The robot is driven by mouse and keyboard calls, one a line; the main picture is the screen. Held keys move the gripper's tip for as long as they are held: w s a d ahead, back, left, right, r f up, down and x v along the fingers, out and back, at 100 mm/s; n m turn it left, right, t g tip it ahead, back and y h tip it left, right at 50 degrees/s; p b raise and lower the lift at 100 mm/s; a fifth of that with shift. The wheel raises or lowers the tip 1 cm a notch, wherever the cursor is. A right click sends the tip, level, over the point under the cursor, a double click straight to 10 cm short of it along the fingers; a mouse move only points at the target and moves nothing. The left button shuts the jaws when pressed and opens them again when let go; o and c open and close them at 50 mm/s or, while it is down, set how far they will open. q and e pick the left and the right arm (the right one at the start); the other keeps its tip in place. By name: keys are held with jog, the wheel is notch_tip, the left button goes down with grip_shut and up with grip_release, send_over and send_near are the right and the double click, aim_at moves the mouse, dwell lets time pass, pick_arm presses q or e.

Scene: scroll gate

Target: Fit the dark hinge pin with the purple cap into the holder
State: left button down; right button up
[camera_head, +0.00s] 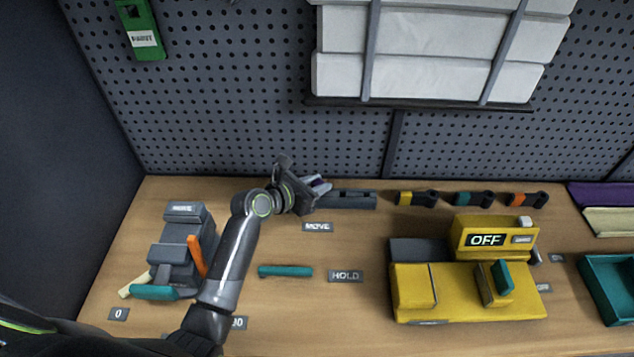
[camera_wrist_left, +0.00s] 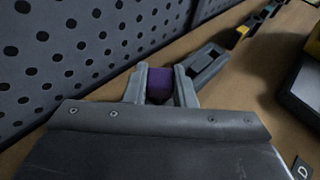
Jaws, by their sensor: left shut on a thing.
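My left gripper (camera_head: 319,187) is at the back of the bench, near the pegboard wall. It is shut on the dark hinge pin, whose purple cap (camera_wrist_left: 160,84) shows between the two fingers in the left wrist view. The pin's dark body is mostly hidden by the gripper. A long dark grey block (camera_head: 354,200), which looks like the holder, lies just right of the fingertips; in the left wrist view it shows a recess (camera_wrist_left: 204,62). I cannot tell whether the pin touches it. My right gripper is not in view.
Dark pieces with yellow (camera_head: 405,198), teal (camera_head: 463,199) and orange (camera_head: 517,200) parts lie along the back to the right. A yellow machine (camera_head: 462,290) reading OFF stands front right. A grey device (camera_head: 182,245) stands left. A teal bar (camera_head: 285,271) lies mid-bench.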

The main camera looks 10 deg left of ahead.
pick_arm(q)
jog(key=shift+f, duration=0.15)
jog(key=c, duration=1.1)
grip_release()
